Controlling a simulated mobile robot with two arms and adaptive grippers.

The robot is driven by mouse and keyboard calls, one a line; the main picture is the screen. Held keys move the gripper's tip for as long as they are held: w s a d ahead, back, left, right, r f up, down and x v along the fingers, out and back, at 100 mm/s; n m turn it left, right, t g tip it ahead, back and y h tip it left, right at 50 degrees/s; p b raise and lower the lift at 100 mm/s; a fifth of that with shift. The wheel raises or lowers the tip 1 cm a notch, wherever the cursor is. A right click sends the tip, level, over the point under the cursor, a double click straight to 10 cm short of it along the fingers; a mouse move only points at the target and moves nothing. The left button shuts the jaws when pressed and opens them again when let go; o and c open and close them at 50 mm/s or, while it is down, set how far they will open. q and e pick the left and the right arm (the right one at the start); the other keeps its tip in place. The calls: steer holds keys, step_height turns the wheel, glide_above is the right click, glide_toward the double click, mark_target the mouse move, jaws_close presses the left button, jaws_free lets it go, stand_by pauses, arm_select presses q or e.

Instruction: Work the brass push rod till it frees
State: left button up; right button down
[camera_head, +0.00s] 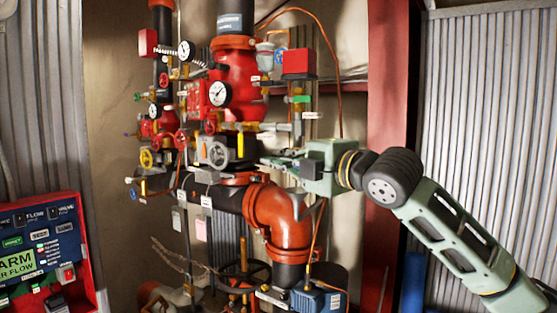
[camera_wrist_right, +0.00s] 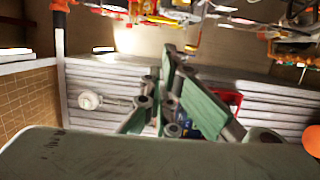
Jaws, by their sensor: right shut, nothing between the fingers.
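My right gripper (camera_head: 268,162) reaches in from the right in the head view, its fingers pointing left among the riser fittings. It is shut with nothing held. In the right wrist view its green fingers (camera_wrist_right: 170,55) come together. A short upright yellow rod (camera_head: 240,145) stands on the riser just left of and above the fingertips, apart from them. A brass-coloured upright stem (camera_head: 244,255) rises through a dark handwheel lower down. I cannot tell which of these, if either, is the brass push rod. My left gripper is in neither view.
Red valve bodies (camera_head: 238,85), gauges (camera_head: 220,94) and thin pipes crowd the riser. An orange elbow (camera_head: 280,222) lies below my right gripper. A red alarm panel (camera_head: 40,245) is at lower left. A red column (camera_head: 388,80) stands behind my right arm.

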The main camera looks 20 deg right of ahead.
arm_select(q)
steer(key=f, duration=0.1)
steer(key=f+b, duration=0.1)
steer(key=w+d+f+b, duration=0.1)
arm_select(e)
steer(key=s+d+f, duration=0.1)
steer(key=s+d, duration=0.3)
steer(key=s, duration=0.1)
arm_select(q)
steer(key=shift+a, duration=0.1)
arm_select(e)
steer(key=shift+s, duration=0.1)
